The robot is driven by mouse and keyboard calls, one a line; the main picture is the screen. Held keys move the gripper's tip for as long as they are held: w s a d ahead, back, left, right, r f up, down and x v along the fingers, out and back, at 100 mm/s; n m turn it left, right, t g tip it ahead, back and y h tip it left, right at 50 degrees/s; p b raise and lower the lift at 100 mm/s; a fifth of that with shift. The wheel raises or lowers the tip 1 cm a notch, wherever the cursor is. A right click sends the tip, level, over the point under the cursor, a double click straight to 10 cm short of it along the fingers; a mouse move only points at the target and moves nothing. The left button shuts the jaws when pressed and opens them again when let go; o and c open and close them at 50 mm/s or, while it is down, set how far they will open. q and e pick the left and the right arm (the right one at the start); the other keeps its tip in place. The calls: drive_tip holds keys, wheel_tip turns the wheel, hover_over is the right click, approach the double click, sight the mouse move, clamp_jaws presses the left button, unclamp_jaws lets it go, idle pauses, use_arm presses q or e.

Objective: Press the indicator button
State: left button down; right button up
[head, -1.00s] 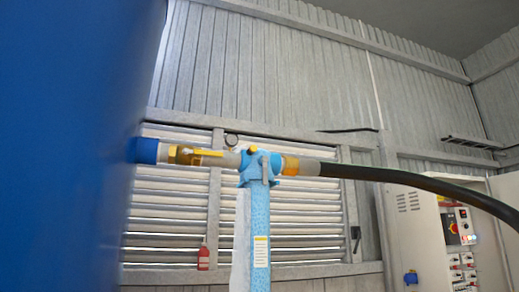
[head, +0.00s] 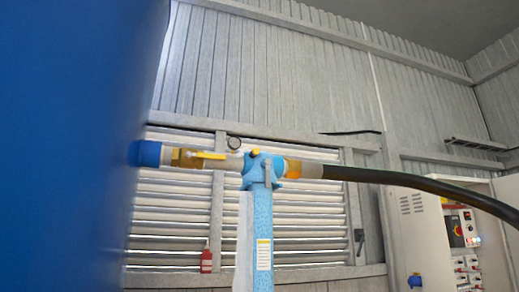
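Neither of my grippers is in view. A light-blue filter-like fitting (head: 260,169) sits in the pipe line at the middle, with a small yellow cap (head: 255,152) on top. An open grey control cabinet (head: 408,236) at the lower right shows a panel (head: 463,228) with a red knob (head: 458,231), small lights and several switches. I cannot tell which of these small parts is the indicator button.
A large blue tank (head: 70,150) fills the left side. A brass valve with a yellow handle (head: 198,156) joins it to the fitting. A black hose (head: 420,183) runs right, across the cabinet top. A red extinguisher (head: 206,261) is by the louvred wall.

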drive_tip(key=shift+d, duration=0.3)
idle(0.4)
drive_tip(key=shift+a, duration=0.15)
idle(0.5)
